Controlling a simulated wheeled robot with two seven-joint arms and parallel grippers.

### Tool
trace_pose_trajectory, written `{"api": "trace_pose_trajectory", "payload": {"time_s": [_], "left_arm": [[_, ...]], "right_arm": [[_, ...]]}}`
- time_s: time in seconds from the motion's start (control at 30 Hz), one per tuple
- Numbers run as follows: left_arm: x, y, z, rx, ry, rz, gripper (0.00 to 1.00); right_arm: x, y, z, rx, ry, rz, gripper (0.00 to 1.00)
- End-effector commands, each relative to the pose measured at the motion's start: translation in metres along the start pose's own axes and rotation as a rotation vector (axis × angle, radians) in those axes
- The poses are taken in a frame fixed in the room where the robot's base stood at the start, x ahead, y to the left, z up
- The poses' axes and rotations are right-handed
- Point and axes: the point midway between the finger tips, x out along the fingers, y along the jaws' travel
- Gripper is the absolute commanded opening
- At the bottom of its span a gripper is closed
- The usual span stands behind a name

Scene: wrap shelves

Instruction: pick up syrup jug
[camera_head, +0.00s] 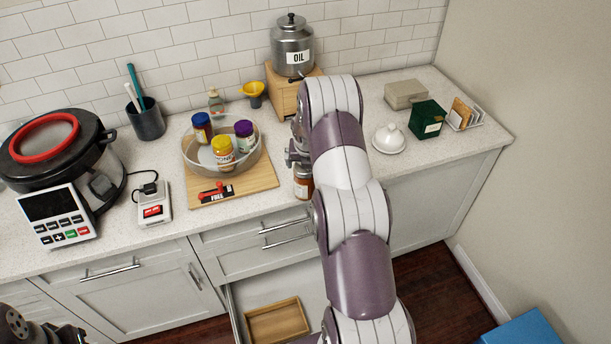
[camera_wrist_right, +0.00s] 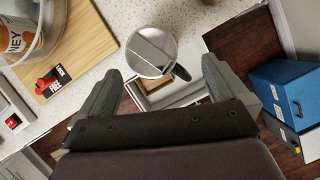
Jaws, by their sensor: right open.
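The syrup jug (camera_wrist_right: 150,44) shows from above in the right wrist view, with a round metallic lid and a dark handle at its lower right. In the head view its amber body (camera_head: 303,188) stands at the counter's front edge, mostly hidden by my right arm. My right gripper (camera_wrist_right: 160,68) is open, with one finger on each side of the jug in the picture; contact is not visible. In the head view this gripper (camera_head: 296,152) is largely covered by the arm. A dark part of my left arm shows at the bottom left corner; its jaws cannot be made out.
A wooden board (camera_head: 232,190) with a clear bowl (camera_head: 186,158) of jars is left of the jug. An oil canister (camera_head: 292,48) stands on a wooden stand behind. A white lidded dish (camera_head: 389,140) is to the right. An open drawer below holds a wooden tray (camera_head: 275,322).

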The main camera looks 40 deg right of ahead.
Motion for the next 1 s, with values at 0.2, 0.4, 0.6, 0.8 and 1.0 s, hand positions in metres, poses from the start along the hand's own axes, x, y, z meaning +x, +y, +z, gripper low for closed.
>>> {"api": "trace_pose_trajectory", "payload": {"time_s": [0.2,0.4,0.6,0.8,1.0], "left_arm": [[-0.017,0.0,-0.002,0.0,0.0,0.0,0.22],[-0.03,0.0,-0.004,0.0,0.0,0.0,0.22],[-0.03,0.0,-0.004,0.0,0.0,0.0,0.22],[-0.029,0.0,-0.004,0.0,0.0,0.0,0.22],[-0.03,0.0,-0.004,0.0,0.0,0.0,0.22]], "right_arm": [[0.023,0.001,0.001,-0.002,0.0,0.0,1.0],[0.057,0.001,0.0,-0.002,-0.001,0.001,1.0],[0.066,0.001,-0.001,-0.002,-0.004,0.001,1.0],[0.065,0.001,-0.001,-0.002,-0.004,0.001,0.61],[0.064,0.001,0.001,-0.002,-0.007,0.002,0.17]]}}
